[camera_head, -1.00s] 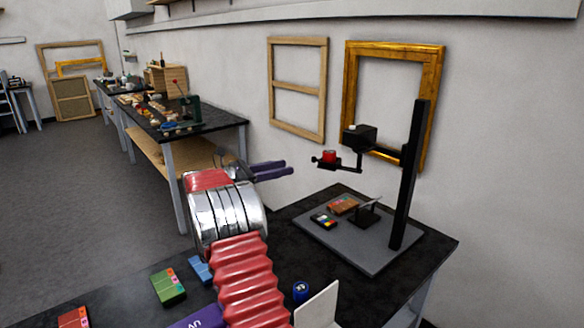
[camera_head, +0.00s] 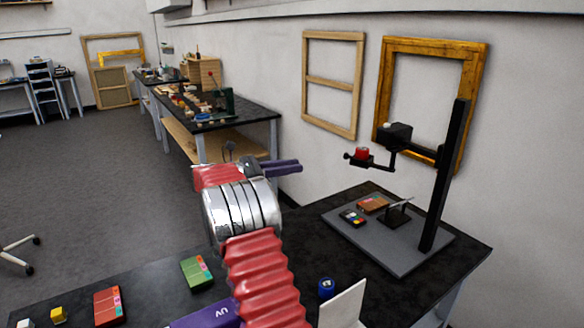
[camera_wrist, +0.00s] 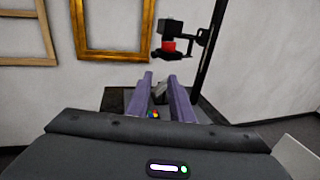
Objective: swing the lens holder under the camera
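The lens holder (camera_head: 370,161) is a thin black arm carrying a red round piece (camera_head: 362,152), with a small knob at its left end. It sticks out to the left, below and beside the black camera (camera_head: 394,135) on the copy stand's upright post (camera_head: 443,180). The wrist view also shows the camera (camera_wrist: 171,27) and the red piece (camera_wrist: 169,46), ahead and above the fingertips. My gripper (camera_head: 292,166) has purple fingers and is left of the holder in the head view, not touching it. In the wrist view the fingers (camera_wrist: 162,80) are apart with nothing between them.
The stand's grey base (camera_head: 390,250) bears a colour card (camera_head: 352,217), an orange-brown block (camera_head: 373,204) and a small tilted plate. Green (camera_head: 196,272) and red (camera_head: 108,304) boxes, a blue jar (camera_head: 326,288) and a white panel (camera_head: 344,304) are near my arm. Frames hang behind.

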